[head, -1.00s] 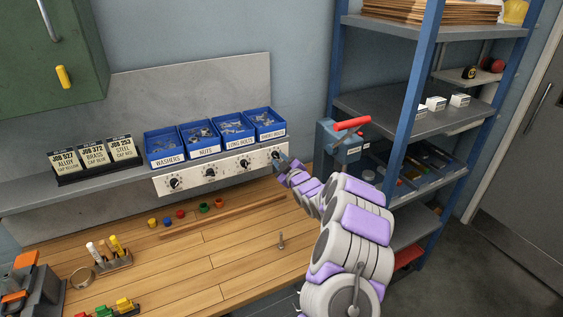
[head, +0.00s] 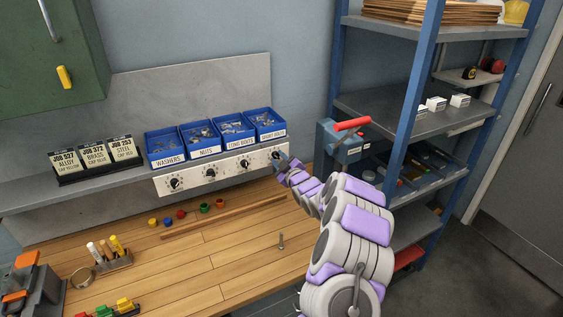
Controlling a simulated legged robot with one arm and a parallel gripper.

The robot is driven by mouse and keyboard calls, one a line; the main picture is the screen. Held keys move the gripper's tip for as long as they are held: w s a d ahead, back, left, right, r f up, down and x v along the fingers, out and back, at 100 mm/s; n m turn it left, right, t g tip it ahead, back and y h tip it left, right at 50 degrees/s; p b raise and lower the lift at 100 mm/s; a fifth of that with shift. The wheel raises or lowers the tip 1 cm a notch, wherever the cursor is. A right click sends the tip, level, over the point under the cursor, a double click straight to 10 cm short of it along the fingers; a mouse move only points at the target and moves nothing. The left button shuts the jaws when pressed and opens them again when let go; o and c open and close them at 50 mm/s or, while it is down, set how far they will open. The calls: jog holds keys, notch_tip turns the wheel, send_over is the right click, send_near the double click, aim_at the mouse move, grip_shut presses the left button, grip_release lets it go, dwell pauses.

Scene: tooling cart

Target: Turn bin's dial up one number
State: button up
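A white panel (head: 194,179) with a row of black dials runs along the shelf front below several blue bins. A dial (head: 174,183) sits under the washers bin (head: 163,146), one (head: 210,173) under the nuts bin (head: 199,138) and one (head: 244,163) under the long bolts bin (head: 232,130). My gripper (head: 279,159) is at the panel's right end, at the place below the short bolts bin (head: 264,124). It covers the dial there. The fingers are small and partly hidden, so I cannot tell whether they are open or hold the dial.
Three job cards (head: 94,157) stand left of the bins. Coloured caps (head: 181,214) and a wooden strip (head: 225,217) lie on the bench below the panel. A small upright pin (head: 281,241) stands near my arm. A blue shelf rack (head: 418,100) and vise (head: 341,145) are at right.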

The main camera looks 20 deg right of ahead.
jog(key=shift+o, duration=0.2)
jog(key=shift+s+a+r, duration=0.1)
jog(key=shift+a+r, duration=0.05)
jog(key=shift+a, duration=0.1)
jog(key=shift+f, duration=0.2)
jog(key=shift+s+d, duration=0.2)
jog(key=shift+s, duration=0.1)
jog(key=s+p, duration=0.1)
jog(key=s, duration=1.5)
jog(key=shift+s+d, duration=0.2)
jog(key=shift+s, duration=0.2)
